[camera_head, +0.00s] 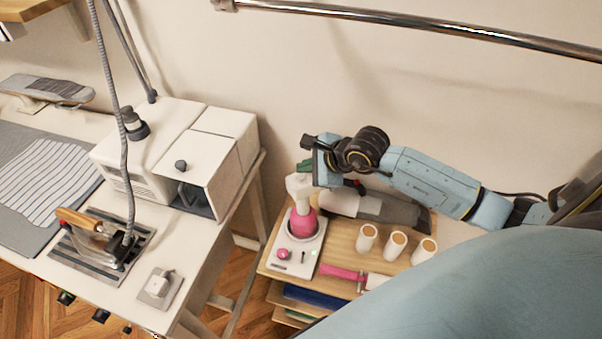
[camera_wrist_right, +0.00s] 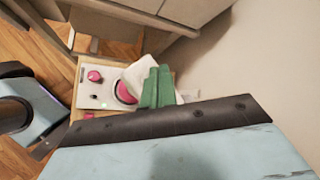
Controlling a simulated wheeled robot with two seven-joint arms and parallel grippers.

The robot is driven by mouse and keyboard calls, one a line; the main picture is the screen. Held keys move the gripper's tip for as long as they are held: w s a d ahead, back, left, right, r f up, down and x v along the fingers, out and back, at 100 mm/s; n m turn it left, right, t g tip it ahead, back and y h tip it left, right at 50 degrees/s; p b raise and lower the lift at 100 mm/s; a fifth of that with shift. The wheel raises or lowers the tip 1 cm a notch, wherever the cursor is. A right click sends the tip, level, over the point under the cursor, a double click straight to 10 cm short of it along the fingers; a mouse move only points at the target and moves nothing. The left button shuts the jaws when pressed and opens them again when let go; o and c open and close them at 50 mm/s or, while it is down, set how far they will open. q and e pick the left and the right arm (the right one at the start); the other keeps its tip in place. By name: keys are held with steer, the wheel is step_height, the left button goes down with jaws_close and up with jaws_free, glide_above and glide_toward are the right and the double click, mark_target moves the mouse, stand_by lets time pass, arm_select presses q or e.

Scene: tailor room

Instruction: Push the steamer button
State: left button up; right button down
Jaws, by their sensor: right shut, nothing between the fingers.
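The steamer is a white device base (camera_head: 302,262) on a small wooden shelf, with a pink bottle (camera_head: 304,224) and a white head (camera_head: 299,186) standing in it. A round pink button (camera_head: 283,254) is on the base's front left; it also shows in the right wrist view (camera_wrist_right: 95,76). My right gripper (camera_head: 304,168) has green fingers and is shut and empty. It is above and behind the white head, apart from the button. In the right wrist view, the fingers (camera_wrist_right: 157,88) overlap the head; I cannot tell whether they touch. My left gripper is not in view.
The wooden shelf (camera_head: 340,246) also holds several white spools (camera_head: 395,247), a grey handheld device (camera_head: 380,208) and a pink-handled tool (camera_head: 342,272). A white table with an iron (camera_head: 95,240) and a white machine (camera_head: 200,150) stands left. A metal rail (camera_head: 400,22) crosses above.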

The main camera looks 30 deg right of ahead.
steer(key=shift+r, duration=0.1)
steer(key=shift+r+p, duration=2.1)
steer(key=shift+r, duration=0.8)
